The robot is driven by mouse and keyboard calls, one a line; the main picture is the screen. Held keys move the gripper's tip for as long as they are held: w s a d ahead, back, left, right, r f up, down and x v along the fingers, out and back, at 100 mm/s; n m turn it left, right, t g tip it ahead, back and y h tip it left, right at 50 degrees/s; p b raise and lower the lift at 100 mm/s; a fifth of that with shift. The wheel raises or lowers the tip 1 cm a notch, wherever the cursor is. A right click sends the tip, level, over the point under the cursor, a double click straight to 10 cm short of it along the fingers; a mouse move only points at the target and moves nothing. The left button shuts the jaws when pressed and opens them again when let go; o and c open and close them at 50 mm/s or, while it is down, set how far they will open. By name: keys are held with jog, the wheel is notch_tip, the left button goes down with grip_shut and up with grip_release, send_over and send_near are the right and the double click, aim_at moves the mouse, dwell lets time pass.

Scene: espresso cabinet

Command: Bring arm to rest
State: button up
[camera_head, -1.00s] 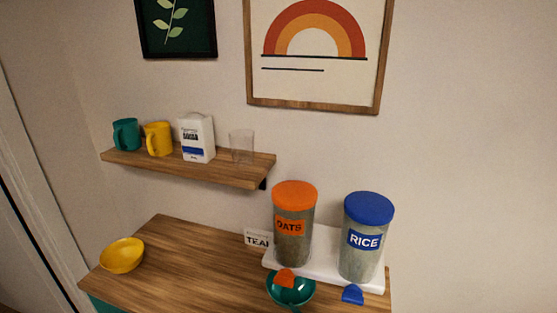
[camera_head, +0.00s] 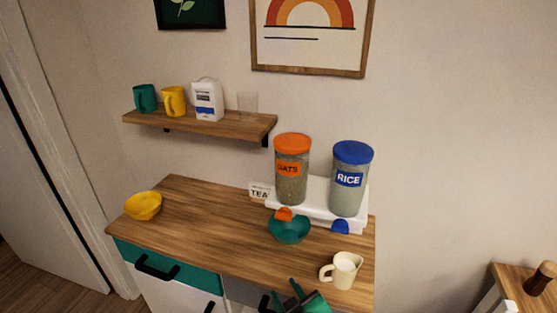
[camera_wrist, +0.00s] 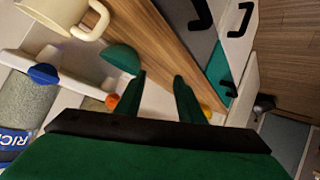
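My gripper (camera_head: 288,294) is at the bottom edge of the head view, in front of the cabinet's front edge. In the wrist view my gripper (camera_wrist: 158,85) shows two green fingers spread apart with nothing between them, so it is open and empty. My arm behind it is mostly out of view. The wooden cabinet top (camera_head: 195,215) lies beyond the gripper. The wrist view shows this wooden top (camera_wrist: 165,40) edge-on and tilted.
A yellow bowl (camera_head: 143,206) stands left. Black drawer handles (camera_head: 157,267) protrude.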

jog(key=s+f+m+t+h, duration=0.25)
jog(key=s+f+m, duration=0.35)
jog(key=s+f, duration=0.6)
jog(key=s+a+r+m+t, duration=0.1)
jog(key=s+a+r, duration=0.1)
jog(key=s, duration=1.9)
jog(key=shift+r+h, duration=0.15)
jog(key=shift+h, duration=0.2)
